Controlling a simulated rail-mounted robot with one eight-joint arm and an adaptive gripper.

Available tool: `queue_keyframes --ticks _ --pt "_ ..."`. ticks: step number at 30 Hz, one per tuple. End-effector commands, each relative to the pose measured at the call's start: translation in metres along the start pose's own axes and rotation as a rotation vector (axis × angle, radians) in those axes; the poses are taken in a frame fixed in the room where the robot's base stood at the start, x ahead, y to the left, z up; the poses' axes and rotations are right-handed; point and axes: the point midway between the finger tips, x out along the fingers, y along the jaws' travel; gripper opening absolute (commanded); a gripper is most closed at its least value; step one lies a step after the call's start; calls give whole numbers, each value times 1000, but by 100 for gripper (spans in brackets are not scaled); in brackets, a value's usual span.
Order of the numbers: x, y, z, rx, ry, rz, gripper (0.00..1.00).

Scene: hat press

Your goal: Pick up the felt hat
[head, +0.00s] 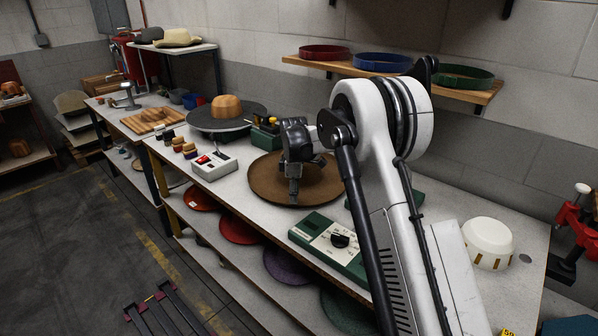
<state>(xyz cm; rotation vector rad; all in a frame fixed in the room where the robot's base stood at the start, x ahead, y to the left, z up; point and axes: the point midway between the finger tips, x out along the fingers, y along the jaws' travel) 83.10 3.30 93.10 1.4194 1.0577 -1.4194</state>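A wide brown felt piece with a round brim, which looks like the felt hat (268,181), lies on the workbench at the middle of the head view. My gripper (294,192) points down over it, with the fingertips near the middle and front of the brim. The gripper and wrist hide much of its centre, so I cannot tell the crown's shape. I cannot tell whether the fingers touch the felt or how far apart they are. A beige hat (178,38) and a dark grey hat (149,34) sit on a raised shelf at the back left.
A grey control box (214,165) stands left of the brown felt, and a green control box (331,246) in front. A wooden hat block (226,107) sits on a dark round plate behind left. A white dome (487,243) stands at right. A wall shelf (398,78) holds coloured bands.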

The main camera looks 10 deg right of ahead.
Motion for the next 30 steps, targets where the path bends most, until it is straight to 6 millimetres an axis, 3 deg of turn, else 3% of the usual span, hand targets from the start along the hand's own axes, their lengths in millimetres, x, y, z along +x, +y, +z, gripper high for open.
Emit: queue_keyframes --ticks 6,14,22,30 --pt "23 -1 0 0 0 0 32" --pt "26 -1 0 1 0 0 32" --pt "26 -1 0 1 0 0 0" --pt "26 -1 0 1 0 0 0"
